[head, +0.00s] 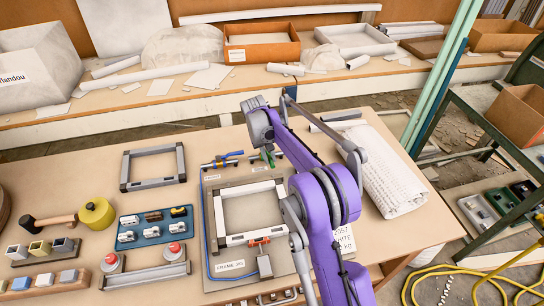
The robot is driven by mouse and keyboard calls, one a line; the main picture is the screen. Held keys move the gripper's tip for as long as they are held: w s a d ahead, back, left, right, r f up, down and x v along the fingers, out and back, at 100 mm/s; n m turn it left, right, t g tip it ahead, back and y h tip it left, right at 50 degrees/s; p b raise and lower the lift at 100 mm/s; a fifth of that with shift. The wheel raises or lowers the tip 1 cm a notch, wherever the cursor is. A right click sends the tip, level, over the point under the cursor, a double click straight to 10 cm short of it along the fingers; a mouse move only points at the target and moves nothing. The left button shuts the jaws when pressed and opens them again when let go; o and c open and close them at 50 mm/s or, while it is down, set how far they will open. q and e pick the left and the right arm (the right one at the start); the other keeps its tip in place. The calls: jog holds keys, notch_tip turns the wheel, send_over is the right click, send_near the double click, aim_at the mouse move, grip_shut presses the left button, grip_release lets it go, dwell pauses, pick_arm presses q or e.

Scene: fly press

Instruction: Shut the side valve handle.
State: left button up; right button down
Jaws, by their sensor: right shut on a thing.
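The frame jig board (233,268) lies on the near table with a light grey square frame (222,226) on it. At its back edge are two small valves: one with a blue handle (229,155) on the left, and one with a green handle (268,158) to its right. No readable label tells which is the side valve. My right gripper (267,150) reaches down at the green-handled valve and is shut on its handle, as far as I can see; the wrist partly hides the fingertips. The blue handle stands free. My left gripper is out of view.
A blue tray of small parts (126,236), an empty grey frame (124,178), a yellow roll (97,212) and a mallet (50,220) lie to the left. A white wrapped roll (392,180) lies right of my arm. A blue hose runs along the jig's left side.

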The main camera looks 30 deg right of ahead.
jog(key=shift+a+m, duration=0.15)
jog(key=shift+m, duration=0.15)
jog(key=c, duration=0.8)
grip_release()
notch_tip(320, 180, up, 11)
jog(key=a, duration=0.2)
jog(key=shift+w+f+p, duration=0.15)
jog(key=shift+w+p, duration=0.15)
